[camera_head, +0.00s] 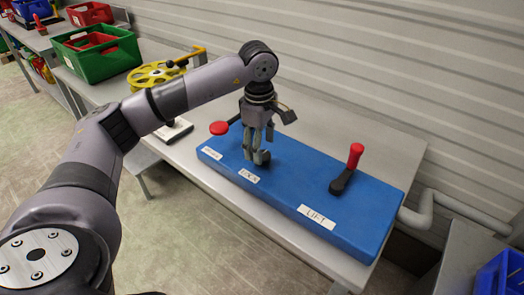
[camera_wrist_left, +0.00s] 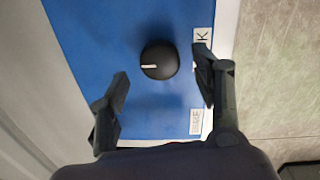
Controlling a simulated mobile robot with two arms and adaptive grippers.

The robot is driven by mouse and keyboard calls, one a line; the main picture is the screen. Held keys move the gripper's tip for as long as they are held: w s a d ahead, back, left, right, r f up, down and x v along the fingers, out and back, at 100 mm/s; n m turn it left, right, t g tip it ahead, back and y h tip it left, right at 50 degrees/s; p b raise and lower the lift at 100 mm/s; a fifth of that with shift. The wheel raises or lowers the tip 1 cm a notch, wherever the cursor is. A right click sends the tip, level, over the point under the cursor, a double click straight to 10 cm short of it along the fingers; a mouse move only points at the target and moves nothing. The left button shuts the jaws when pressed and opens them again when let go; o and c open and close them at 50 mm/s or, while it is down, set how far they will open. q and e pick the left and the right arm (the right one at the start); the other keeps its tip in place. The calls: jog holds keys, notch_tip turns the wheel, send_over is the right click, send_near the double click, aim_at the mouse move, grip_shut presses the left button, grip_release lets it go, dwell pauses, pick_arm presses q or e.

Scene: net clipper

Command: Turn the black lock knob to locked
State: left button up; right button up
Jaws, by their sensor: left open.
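The black lock knob (camera_wrist_left: 160,62) is round with a white mark, which points left in the left wrist view. It sits on the blue panel (camera_head: 300,185) behind the partly seen LOCK label (camera_head: 249,176). In the head view my left gripper mostly covers the knob. My left gripper (camera_head: 258,153) points down over the knob with its fingers open. In the wrist view one finger is on each side of the knob, with visible gaps. I cannot tell the exact height of the fingertips. My right gripper is not in view.
A red-ended lever (camera_head: 219,128) stands close left of the gripper. A red-handled lever (camera_head: 355,156) stands right, by the LIFT label (camera_head: 317,217). A yellow wheel (camera_head: 157,75) and green crate (camera_head: 97,54) are farther left. A corrugated wall is behind.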

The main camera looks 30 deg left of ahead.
pick_arm(q)
notch_tip(320, 180, up, 9)
jog(key=shift+s, duration=0.25)
jog(key=shift+f, duration=0.15)
dwell(0.4)
